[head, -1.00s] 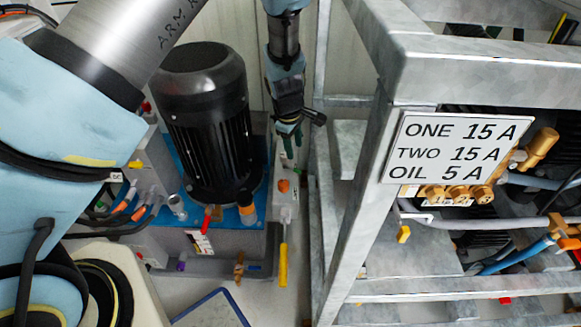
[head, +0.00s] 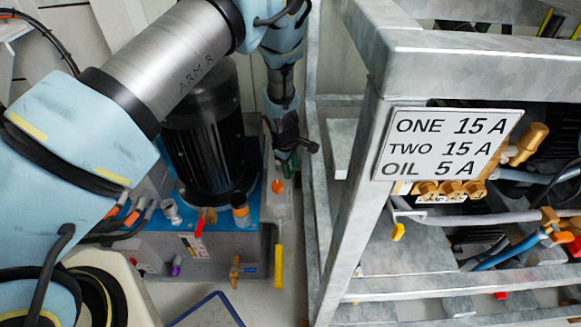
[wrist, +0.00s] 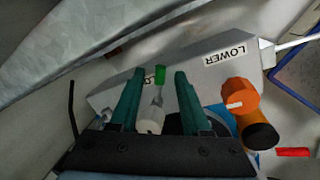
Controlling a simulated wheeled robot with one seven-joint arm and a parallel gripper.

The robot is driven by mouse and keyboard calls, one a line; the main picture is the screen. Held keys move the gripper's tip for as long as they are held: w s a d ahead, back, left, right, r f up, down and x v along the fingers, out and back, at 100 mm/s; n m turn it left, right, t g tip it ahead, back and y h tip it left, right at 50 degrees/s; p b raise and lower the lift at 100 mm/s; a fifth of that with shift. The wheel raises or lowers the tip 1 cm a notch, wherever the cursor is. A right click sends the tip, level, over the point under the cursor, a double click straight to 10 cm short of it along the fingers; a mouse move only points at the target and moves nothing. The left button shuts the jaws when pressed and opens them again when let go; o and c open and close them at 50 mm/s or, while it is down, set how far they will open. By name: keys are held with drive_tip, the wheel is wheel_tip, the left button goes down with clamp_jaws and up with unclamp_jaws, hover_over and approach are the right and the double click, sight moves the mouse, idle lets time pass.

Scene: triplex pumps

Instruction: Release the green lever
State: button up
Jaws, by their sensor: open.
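The green lever (wrist: 160,75) shows in the wrist view as a small green tip on a thin metal stem, rising from a white cylindrical base (wrist: 150,120). My gripper (wrist: 159,72) is open, with one teal finger on each side of the lever and a visible gap on both sides. In the head view my gripper (head: 283,160) points down over the narrow grey block right of the black motor. There I cannot make out the green lever; the gripper seems to hide it.
An orange knob (wrist: 240,95) stands close to the right finger, beside a "LOWER" label (wrist: 231,53). A red lever (head: 199,226) and a yellow handle (head: 279,266) are on the pump unit. The black motor (head: 205,140) stands left of my gripper, the metal frame (head: 345,225) right.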

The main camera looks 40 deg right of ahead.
drive_tip(key=shift+c, duration=0.2)
clamp_jaws()
idle(0.3)
drive_tip(key=shift+a+m+b, duration=0.25)
drive_tip(key=shift+m+b, duration=0.05)
drive_tip(key=shift+m, duration=0.2)
drive_tip(key=shift+o, duration=0.2)
unclamp_jaws()
